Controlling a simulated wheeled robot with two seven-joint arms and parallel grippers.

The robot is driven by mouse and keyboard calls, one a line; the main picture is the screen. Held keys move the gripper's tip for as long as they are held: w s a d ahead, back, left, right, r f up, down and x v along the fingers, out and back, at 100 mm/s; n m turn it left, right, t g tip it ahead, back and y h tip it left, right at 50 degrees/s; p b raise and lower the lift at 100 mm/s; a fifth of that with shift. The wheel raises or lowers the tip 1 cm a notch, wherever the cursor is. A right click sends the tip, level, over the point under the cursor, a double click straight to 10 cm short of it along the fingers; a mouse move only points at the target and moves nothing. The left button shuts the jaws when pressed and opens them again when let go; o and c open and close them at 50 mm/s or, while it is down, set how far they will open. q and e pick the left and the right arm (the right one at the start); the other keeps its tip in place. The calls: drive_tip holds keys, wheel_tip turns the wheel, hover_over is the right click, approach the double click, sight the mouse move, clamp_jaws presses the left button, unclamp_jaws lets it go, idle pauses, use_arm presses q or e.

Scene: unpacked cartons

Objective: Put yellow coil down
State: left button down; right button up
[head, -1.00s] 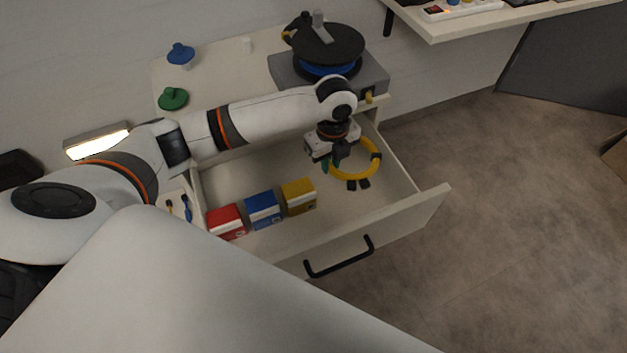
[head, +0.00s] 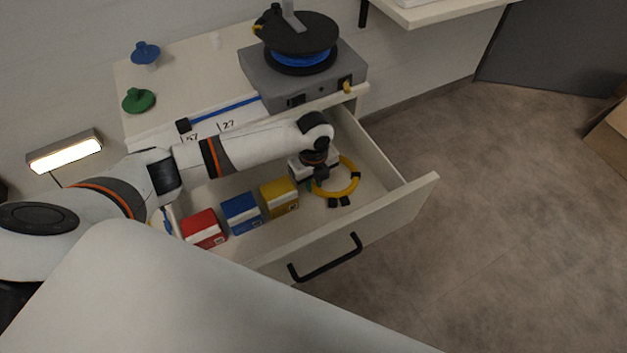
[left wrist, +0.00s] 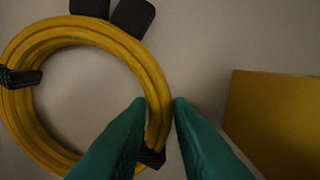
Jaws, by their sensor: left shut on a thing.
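The yellow coil (head: 354,184) is a ring of cable with black ties and two black plug ends. It is inside the open drawer (head: 405,205), on the right side, flat and low over the drawer floor. I cannot tell whether it touches the floor. My left gripper (left wrist: 162,101) has green fingers, one on each side of the coil's right strand in the left wrist view, and is shut on it. In the head view the arm reaches down into the drawer and the fingers are mostly hidden. My right gripper is not in view.
Red (head: 205,229), blue (head: 241,213) and yellow (head: 279,197) boxes stand in a row left of the coil; the yellow box is nearest. The cabinet top holds a grey case (head: 300,88) with a black and blue reel (head: 298,40). The drawer front bounds the near side.

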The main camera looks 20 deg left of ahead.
use_arm(q)
drive_tip(key=c, duration=1.3)
unclamp_jaws()
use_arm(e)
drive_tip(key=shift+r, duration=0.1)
use_arm(q)
drive_tip(key=shift+r, duration=0.35)
wheel_tip(320, 180, up, 7)
drive_tip(key=shift+p, duration=0.8)
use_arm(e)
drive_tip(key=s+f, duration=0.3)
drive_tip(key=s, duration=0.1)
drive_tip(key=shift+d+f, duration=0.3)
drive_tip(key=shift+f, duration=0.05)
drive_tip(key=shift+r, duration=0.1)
